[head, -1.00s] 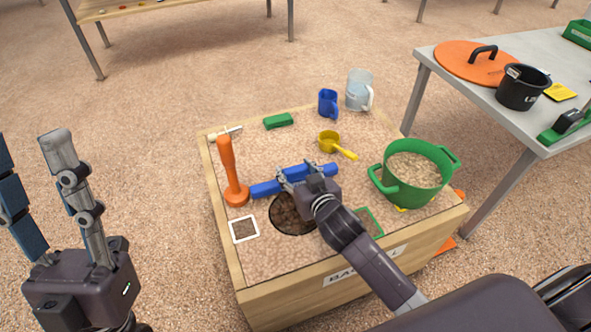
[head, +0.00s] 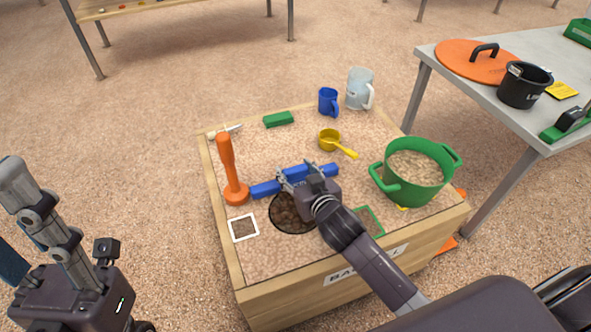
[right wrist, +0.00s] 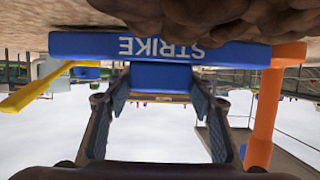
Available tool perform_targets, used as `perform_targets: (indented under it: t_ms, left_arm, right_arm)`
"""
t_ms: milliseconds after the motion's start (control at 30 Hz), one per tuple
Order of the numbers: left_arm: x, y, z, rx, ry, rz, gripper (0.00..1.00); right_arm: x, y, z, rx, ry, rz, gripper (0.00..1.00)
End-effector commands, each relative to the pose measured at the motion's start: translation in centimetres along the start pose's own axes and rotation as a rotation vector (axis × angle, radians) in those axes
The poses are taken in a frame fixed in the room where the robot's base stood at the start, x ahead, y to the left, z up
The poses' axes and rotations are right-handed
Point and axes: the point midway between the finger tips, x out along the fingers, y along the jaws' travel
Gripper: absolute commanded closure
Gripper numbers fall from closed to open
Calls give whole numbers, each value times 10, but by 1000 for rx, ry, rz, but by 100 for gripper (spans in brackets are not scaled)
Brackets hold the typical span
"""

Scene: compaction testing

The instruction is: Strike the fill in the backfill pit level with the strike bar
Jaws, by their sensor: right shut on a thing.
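The blue strike bar (head: 267,188) lies across the sand box, just behind the round dark backfill pit (head: 288,213). Brown lumpy fill shows in the pit. My right gripper (head: 296,177) is shut on the middle of the bar from the near side. In the right wrist view the bar (right wrist: 100,46), marked STRIKE, appears upside down with its blue grip part (right wrist: 160,75) between the fingers. Lumps of fill (right wrist: 215,15) hide part of the bar there.
An orange tamper (head: 228,165) stands by the bar's left end. A green tub (head: 413,174) of fill stands at the right of the box (head: 224,262). A yellow scoop (head: 331,142), a green block (head: 279,120), a blue cup (head: 328,102) and a clear jug (head: 359,88) lie behind.

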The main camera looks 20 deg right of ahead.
Motion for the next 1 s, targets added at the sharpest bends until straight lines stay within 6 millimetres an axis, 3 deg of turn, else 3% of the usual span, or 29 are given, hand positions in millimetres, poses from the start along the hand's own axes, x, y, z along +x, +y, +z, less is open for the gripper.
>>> perform_targets:
  t_ms: [667,1000]
  left_arm:
    - [-3,0,1,-1,-2,0,60]
    - [5,0,11,1,-49,0,60]
  right_arm:
    - [2,0,6,1,0,0,84]
    - [-16,0,13,2,-3,0,84]
